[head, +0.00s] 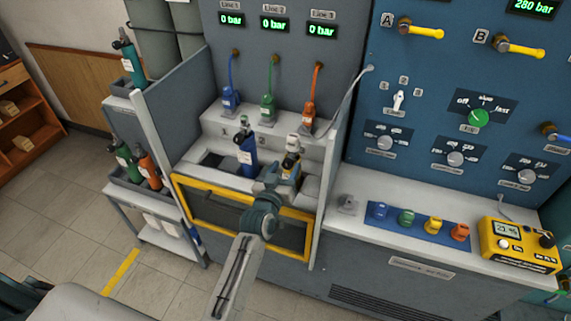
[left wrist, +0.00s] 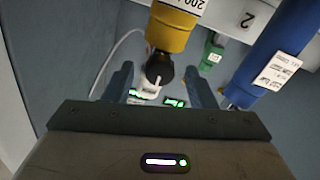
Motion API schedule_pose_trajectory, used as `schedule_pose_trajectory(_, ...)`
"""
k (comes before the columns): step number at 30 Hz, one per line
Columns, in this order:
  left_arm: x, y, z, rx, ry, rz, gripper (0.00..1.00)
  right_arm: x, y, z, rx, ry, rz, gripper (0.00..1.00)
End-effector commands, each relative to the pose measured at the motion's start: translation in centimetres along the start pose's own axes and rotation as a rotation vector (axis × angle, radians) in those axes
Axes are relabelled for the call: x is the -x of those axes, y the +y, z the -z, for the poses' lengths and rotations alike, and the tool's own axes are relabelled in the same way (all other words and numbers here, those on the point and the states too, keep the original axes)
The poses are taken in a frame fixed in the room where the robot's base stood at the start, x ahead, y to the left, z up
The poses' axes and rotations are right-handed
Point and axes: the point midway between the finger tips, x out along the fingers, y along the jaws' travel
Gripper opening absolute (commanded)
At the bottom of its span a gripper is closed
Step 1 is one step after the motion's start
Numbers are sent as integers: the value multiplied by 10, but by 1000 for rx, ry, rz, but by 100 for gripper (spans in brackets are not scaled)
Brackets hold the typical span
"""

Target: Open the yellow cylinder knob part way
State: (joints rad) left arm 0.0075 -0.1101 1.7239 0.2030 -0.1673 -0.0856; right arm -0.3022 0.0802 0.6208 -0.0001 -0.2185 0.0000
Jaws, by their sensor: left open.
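The yellow cylinder (head: 290,161) stands in the bench bay, mostly hidden in the head view behind my left gripper (head: 283,174). In the left wrist view the yellow cylinder (left wrist: 175,30) comes in from the top with a dark neck (left wrist: 160,67) and a pale fitting below it. I cannot tell which part is the knob. My left gripper (left wrist: 160,82) is open, its fingers on either side of the neck and fitting, with gaps showing. My right gripper is not in view.
A blue cylinder (head: 246,155) stands close to the left of the yellow one; it also shows in the left wrist view (left wrist: 275,50). Blue, green and orange hose connectors (head: 268,107) hang behind. A yellow-framed guard (head: 247,197) fronts the bay, with grey side walls.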

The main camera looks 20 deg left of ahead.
Motion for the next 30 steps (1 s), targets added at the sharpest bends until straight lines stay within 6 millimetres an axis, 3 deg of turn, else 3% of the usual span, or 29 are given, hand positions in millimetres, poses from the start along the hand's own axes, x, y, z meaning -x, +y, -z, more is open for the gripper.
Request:
schedule_pose_trajectory(11,-9,0,0,-1,0,0,51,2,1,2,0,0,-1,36)
schedule_pose_trajectory(12,-9,0,0,-1,0,0,49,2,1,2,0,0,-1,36)
schedule_pose_trajectory(19,-8,0,0,-1,0,0,6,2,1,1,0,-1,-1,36)
schedule_pose_trajectory(30,-8,0,1,68,0,1,6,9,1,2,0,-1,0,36)
